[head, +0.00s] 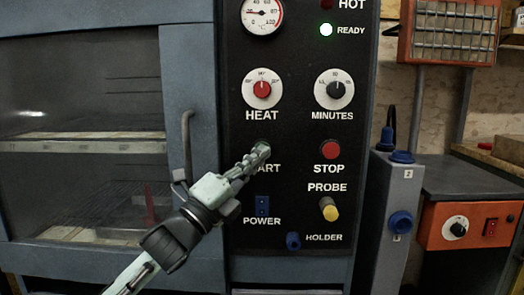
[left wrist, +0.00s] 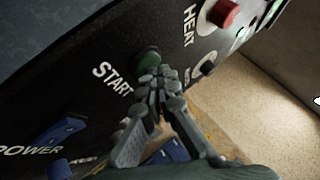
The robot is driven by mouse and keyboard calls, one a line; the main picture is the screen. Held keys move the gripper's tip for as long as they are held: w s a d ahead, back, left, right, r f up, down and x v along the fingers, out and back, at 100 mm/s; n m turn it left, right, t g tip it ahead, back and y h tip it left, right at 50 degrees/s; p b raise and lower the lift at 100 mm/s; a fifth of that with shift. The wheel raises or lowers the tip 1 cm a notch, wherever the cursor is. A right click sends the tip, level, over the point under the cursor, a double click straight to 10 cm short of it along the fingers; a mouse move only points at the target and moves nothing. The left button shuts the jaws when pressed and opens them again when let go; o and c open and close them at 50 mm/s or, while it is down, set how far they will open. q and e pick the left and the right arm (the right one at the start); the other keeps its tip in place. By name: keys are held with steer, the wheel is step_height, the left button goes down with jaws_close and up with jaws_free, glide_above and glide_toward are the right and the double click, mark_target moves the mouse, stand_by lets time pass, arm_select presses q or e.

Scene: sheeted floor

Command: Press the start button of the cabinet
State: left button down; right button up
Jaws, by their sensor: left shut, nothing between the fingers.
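The cabinet's black control panel (head: 300,115) faces me in the head view. The green start button shows in the left wrist view (left wrist: 147,59), beside the white START label. In the head view the fingertips cover most of it. My left gripper (head: 258,152) is shut and empty, its tips right at the button. In the left wrist view the fingertips (left wrist: 160,92) lie just below or against the button; I cannot tell whether they touch. My right gripper is in neither view.
On the panel are a red stop button (head: 331,150), a heat knob (head: 262,89), a minutes knob (head: 334,90), a blue power switch (head: 262,206) and a yellow probe plug (head: 329,209). The READY lamp (head: 326,30) is lit. A grey post (head: 390,215) stands right.

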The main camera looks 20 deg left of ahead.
arm_select(q)
steer(key=shift+w, duration=0.25)
steer(key=shift+s, duration=0.1)
stand_by(0.4)
steer(key=shift+s+d, duration=0.15)
steer(key=shift+s, duration=0.55)
steer(key=shift+s, duration=0.1)
steer(key=shift+s+d, duration=0.25)
steer(key=shift+s, duration=0.5)
steer(key=shift+s+d, duration=0.2)
steer(key=shift+s, duration=0.6)
steer(key=shift+s+d, duration=0.25)
steer(key=shift+s, duration=0.5)
